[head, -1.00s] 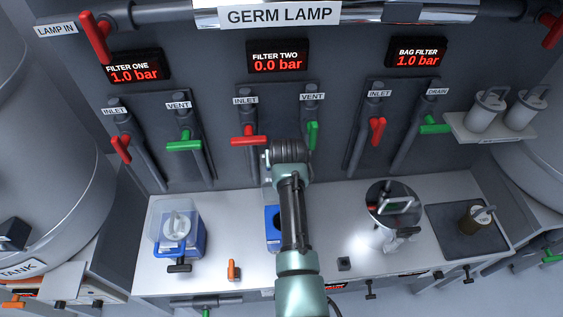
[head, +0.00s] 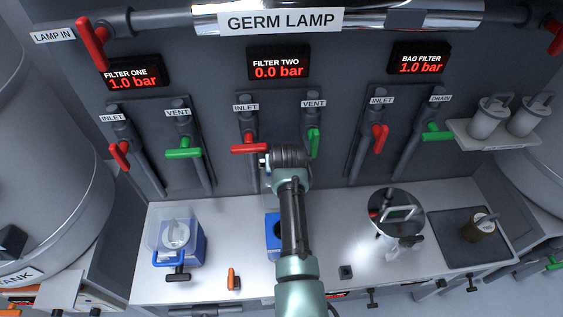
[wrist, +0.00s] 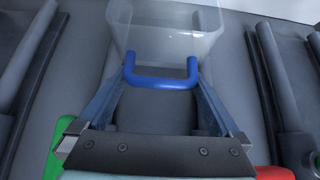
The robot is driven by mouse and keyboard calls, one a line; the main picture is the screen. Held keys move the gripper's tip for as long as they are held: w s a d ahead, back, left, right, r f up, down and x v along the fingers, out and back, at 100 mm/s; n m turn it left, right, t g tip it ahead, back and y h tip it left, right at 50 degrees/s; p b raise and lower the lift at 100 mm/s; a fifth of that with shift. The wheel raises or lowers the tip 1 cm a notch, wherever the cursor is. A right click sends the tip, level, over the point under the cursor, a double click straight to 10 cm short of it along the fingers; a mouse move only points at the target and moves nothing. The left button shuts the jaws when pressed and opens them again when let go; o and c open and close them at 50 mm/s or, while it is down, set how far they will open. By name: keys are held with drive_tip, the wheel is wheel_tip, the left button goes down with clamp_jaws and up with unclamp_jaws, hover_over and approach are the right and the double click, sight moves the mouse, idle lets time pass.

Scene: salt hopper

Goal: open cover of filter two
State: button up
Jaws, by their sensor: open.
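A clear cover (wrist: 165,35) with a blue U-shaped handle (wrist: 162,80) shows at the top of the wrist view. My gripper (wrist: 160,70) is open, with one finger on each side of the handle. I cannot tell whether the fingers touch it. In the head view, my arm hides the gripper's fingers and most of filter two. Only the blue edge of the filter two housing (head: 271,247) shows, with a dark round area beside my arm. The cover is not clear in that view. The filter two display (head: 278,64) reads 0.0 bar.
Behind my wrist are the red inlet handle (head: 248,149) and the green vent handle (head: 314,142). Filter one (head: 182,249) stands left on the white counter (head: 330,215). A shiny round vessel (head: 392,205) and a dark tray (head: 455,225) are right. Pipes line the wall.

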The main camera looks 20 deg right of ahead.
drive_tip(key=v, duration=1.3)
drive_tip(key=shift+w, duration=0.1)
idle(0.3)
drive_tip(key=w+a+r+t, duration=0.1)
drive_tip(key=a+r+t, duration=0.15)
drive_tip(key=r, duration=0.65)
drive_tip(key=w+a+r+n+t, duration=0.15)
drive_tip(key=r+t, duration=0.25)
drive_tip(key=r, duration=0.5)
drive_tip(key=w+a+r+t, duration=0.1)
drive_tip(key=a+r+t, duration=0.2)
drive_tip(key=r, duration=0.5)
drive_tip(key=s+a+r+t, duration=0.3)
drive_tip(key=s+r, duration=0.3)
drive_tip(key=r, duration=0.2)
drive_tip(key=s+a+r+n+t+y, duration=0.1)
drive_tip(key=s+a+r+t, duration=0.2)
drive_tip(key=r, duration=0.6)
drive_tip(key=s+a+r+t+y, duration=0.1)
drive_tip(key=s+a+r+t, duration=0.2)
drive_tip(key=s+r, duration=0.5)
drive_tip(key=shift+s+a+r+n+t, duration=0.3)
drive_tip(key=shift+a+r+n+t, duration=0.05)
drive_tip(key=shift+r+t, duration=0.45)
drive_tip(key=shift+f, duration=0.1)
